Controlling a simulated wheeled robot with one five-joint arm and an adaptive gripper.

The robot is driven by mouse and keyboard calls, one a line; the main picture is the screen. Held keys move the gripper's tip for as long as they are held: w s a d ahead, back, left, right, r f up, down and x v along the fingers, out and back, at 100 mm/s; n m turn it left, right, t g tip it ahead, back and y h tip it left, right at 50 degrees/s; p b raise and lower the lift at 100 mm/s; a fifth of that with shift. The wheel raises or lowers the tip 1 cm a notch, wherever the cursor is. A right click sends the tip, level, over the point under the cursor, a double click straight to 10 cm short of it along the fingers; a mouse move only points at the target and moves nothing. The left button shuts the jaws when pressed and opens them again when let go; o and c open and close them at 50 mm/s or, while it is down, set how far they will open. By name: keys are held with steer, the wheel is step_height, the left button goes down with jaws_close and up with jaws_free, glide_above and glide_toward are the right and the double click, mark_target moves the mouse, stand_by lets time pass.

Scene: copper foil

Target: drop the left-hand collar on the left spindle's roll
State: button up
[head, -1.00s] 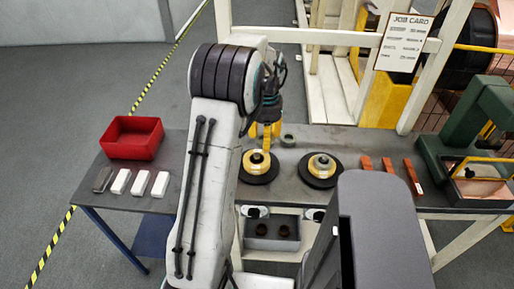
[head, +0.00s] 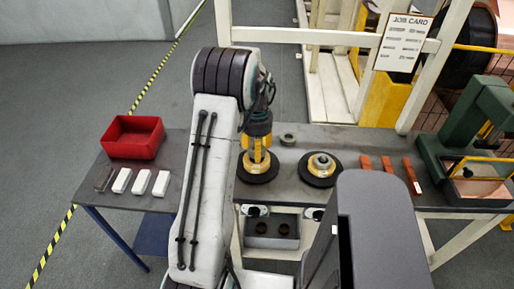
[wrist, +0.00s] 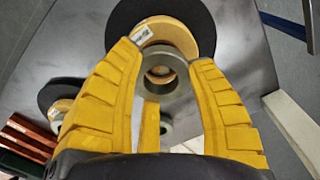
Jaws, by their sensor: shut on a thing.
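My gripper (wrist: 165,62) has yellow ribbed fingers shut on a grey-green collar (wrist: 164,83). In the wrist view the collar is in front of the left spindle's roll (wrist: 168,32), a gold roll on a black disc. In the head view my gripper (head: 257,152) is upright right over the left roll (head: 245,167), and the fingers hide the held collar and the spindle top. Whether the collar touches the roll I cannot tell. Another grey-green collar (head: 288,140) lies on the bench, behind and between the two rolls.
The right spindle's roll (head: 321,167) bears a grey ring. A red bin (head: 132,138) and white blocks (head: 140,181) stand at the bench's left. Copper-coloured bars (head: 388,164) and a green press (head: 462,140) stand at the right. A grey box (head: 272,240) sits below.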

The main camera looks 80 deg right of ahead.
steer(key=shift+f+b, duration=0.35)
steer(key=shift+f, duration=0.05)
steer(key=shift+f, duration=0.2)
steer(key=o, duration=1.2)
steer(key=shift+r, duration=0.15)
